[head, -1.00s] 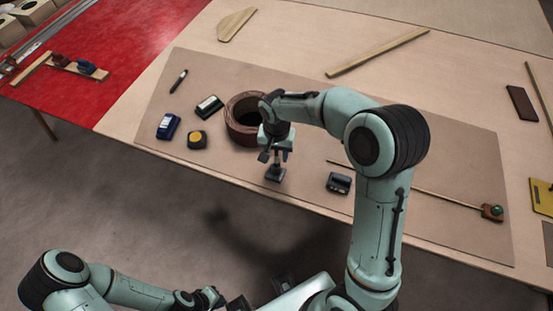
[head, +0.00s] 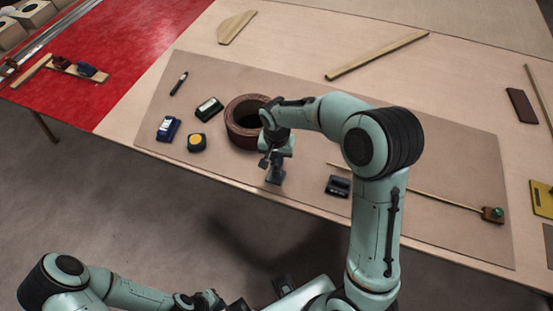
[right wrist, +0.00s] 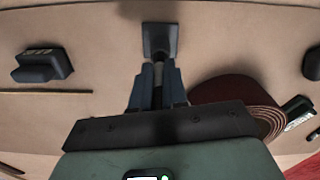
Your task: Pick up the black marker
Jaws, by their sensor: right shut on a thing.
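The black marker (head: 179,83) lies on the brown mat (head: 310,160) at its far left part, behind the blue block. My right gripper (head: 275,164) is over the front part of the mat, well away from the marker. It is shut on a dark tool with a flat square end (right wrist: 160,38); the tool's stem shows between the fingers (right wrist: 158,88) in the right wrist view. My left gripper (head: 208,300) is low at the bottom of the head view, away from the table, and its fingers are too small to judge.
A brown roll (head: 234,128) stands beside my right gripper. A blue block (head: 168,129), a yellow-topped tape measure (head: 197,142) and a dark green block (head: 209,109) lie near the marker. A black block (head: 338,186) and a thin rod (head: 420,194) lie to the right.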

